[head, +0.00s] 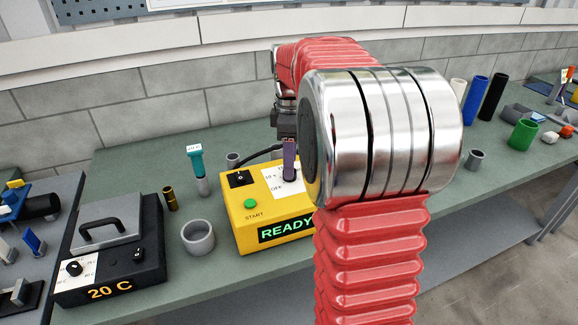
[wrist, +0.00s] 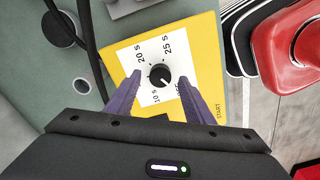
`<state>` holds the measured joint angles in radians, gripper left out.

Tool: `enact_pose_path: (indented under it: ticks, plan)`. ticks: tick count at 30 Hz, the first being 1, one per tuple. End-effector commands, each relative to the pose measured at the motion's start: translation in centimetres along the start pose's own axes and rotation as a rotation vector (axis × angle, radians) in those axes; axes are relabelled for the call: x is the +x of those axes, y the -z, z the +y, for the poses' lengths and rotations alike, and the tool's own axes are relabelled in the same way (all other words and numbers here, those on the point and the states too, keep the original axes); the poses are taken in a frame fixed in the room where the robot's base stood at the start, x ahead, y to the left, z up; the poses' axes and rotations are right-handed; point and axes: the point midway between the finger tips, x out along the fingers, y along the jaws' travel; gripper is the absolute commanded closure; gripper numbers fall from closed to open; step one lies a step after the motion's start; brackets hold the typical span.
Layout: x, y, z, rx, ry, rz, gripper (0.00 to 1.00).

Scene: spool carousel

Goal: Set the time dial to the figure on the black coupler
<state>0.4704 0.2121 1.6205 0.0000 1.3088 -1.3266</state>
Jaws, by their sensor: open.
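The time dial (wrist: 160,76) is a black knob on a white plate marked 10 s, 20 s, 25 s and OFF. It sits on the yellow box (head: 246,217). Its light pointer mark seems to face the lower right, towards OFF, whose label is partly hidden by a finger. My gripper (wrist: 160,74) is open, with one purple finger on each side of the dial; I cannot tell whether they touch it. In the head view my gripper (head: 290,164) hides most of the dial. A black cylinder (head: 40,207) lies at the left, but I cannot tell whether it is the coupler. I read no figure on it.
The yellow box shows READY and has a green START button (head: 250,204). A hot plate (head: 107,262) reading 20 C, a grey ring (head: 198,238) and a teal-topped piece (head: 196,158) stand left of it. Tubes (head: 474,98) stand at the right.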

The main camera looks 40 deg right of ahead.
Motion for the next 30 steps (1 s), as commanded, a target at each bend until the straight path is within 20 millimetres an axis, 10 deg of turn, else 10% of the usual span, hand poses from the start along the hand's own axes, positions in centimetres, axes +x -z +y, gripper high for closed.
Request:
enact_pose_path:
  ticks: [15,30]
  plan:
    - [2.0,0.0,0.0,-0.001,0.0,0.0,0.52]
    - [2.0,0.1,0.0,-0.001,-0.001,0.0,0.87]
